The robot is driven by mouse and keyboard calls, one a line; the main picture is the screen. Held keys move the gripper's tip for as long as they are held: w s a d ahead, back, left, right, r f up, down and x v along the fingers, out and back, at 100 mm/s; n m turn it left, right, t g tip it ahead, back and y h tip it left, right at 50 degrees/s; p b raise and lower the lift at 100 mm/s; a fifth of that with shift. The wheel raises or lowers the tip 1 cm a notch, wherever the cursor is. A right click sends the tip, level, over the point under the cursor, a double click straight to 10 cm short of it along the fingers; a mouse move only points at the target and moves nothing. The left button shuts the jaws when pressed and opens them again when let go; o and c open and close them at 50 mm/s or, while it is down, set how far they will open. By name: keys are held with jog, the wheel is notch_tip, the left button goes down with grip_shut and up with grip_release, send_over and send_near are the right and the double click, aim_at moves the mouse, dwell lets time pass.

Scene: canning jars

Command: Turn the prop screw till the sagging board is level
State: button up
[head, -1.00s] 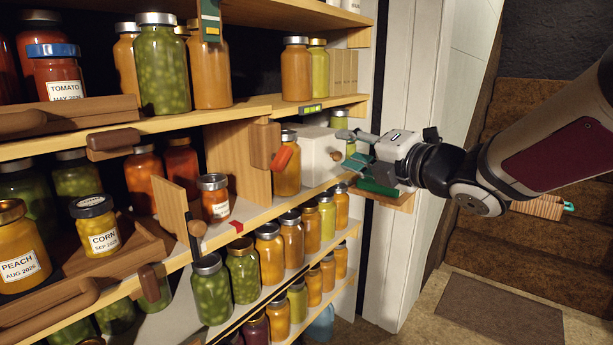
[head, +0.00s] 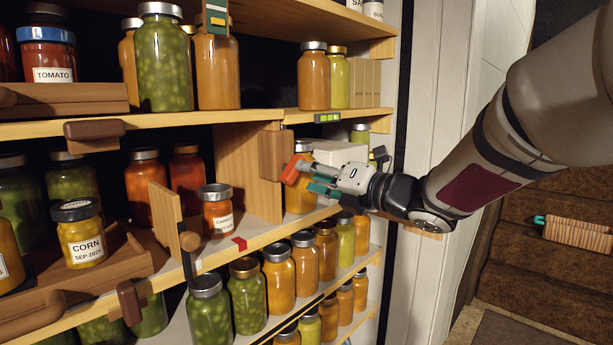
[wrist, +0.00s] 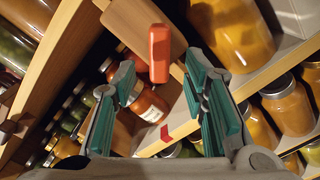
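The red-orange handle (head: 296,168) sticks out of a brown wooden block (head: 276,155) under the middle shelf; I take it as the prop screw's handle. It also shows in the wrist view (wrist: 159,52). The board (head: 350,113) above it carries a small yellow-green level vial (head: 328,118); I cannot read its bubble. A step shows where this board meets the left shelf (head: 190,125). My gripper (head: 308,177) is open at the handle's right. In the wrist view its teal-padded fingers (wrist: 162,78) stand apart, with the handle ahead between them; no contact is visible.
Jars stand on the board, including an orange one (head: 313,78). Behind my gripper are an orange jar (head: 300,197) and a pale box (head: 335,152).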

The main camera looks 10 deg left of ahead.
aim_at(297, 172)
jog(key=shift+x, duration=2.3)
grip_shut()
